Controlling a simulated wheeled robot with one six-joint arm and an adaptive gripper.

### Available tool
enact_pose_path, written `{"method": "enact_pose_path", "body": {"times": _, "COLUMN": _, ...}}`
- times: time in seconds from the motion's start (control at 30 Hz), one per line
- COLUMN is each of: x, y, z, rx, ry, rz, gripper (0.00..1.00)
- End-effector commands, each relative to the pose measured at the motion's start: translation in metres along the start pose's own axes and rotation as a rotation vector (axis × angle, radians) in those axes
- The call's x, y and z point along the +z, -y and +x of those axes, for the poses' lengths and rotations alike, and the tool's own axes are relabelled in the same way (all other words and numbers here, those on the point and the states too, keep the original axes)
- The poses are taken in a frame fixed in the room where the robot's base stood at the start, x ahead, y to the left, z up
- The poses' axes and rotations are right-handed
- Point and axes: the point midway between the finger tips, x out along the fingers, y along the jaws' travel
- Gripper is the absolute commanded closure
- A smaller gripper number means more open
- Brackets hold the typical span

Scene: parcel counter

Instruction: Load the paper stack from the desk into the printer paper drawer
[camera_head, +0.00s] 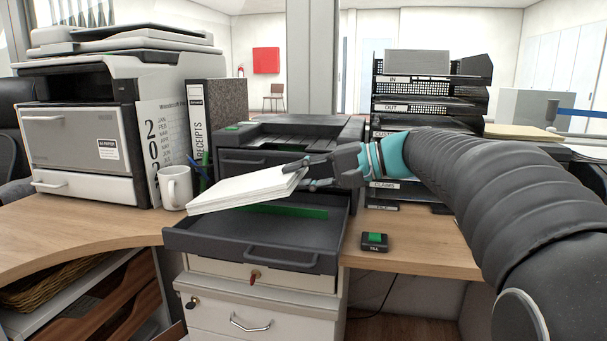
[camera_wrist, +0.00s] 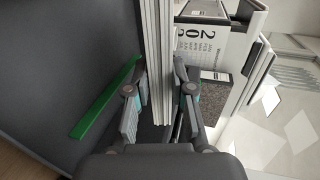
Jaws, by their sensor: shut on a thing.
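The white paper stack (camera_head: 245,189) is held above the open drawer, a little tilted. My gripper (camera_head: 297,172) is shut on its right end. In the wrist view the stack (camera_wrist: 158,60) shows edge-on between the two fingers of my gripper (camera_wrist: 160,100). The dark printer (camera_head: 285,145) stands on the desk with its paper drawer (camera_head: 222,245) pulled out toward me. A green strip (camera_head: 285,211) lies inside the drawer and also shows in the wrist view (camera_wrist: 105,97). The stack hides part of the drawer's back left. No other paper shows in the drawer.
A white mug (camera_head: 174,188), a pen holder, a receipts binder (camera_head: 217,115) and a large printer (camera_head: 85,120) stand left. A small black device with a green top (camera_head: 374,242) lies right of the drawer. Labelled trays (camera_head: 425,105) stand behind my arm.

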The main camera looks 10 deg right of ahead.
Motion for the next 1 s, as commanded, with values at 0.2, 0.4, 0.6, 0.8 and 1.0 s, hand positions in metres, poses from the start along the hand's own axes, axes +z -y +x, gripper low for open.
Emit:
{"method": "enact_pose_path", "body": {"times": 0.2, "x": 0.000, "y": -0.012, "z": 0.011, "rx": -0.002, "ry": 0.000, "rz": -0.001, "gripper": 1.00}}
{"method": "enact_pose_path", "body": {"times": 0.4, "x": 0.000, "y": -0.024, "z": 0.017, "rx": -0.002, "ry": 0.000, "rz": -0.001, "gripper": 1.00}}
{"method": "enact_pose_path", "body": {"times": 0.6, "x": 0.000, "y": -0.035, "z": 0.023, "rx": -0.002, "ry": 0.000, "rz": -0.001, "gripper": 1.00}}
{"method": "enact_pose_path", "body": {"times": 0.8, "x": 0.000, "y": -0.042, "z": 0.027, "rx": -0.002, "ry": 0.000, "rz": -0.001, "gripper": 1.00}}
{"method": "enact_pose_path", "body": {"times": 1.0, "x": 0.000, "y": -0.044, "z": 0.029, "rx": -0.002, "ry": 0.000, "rz": -0.002, "gripper": 1.00}}
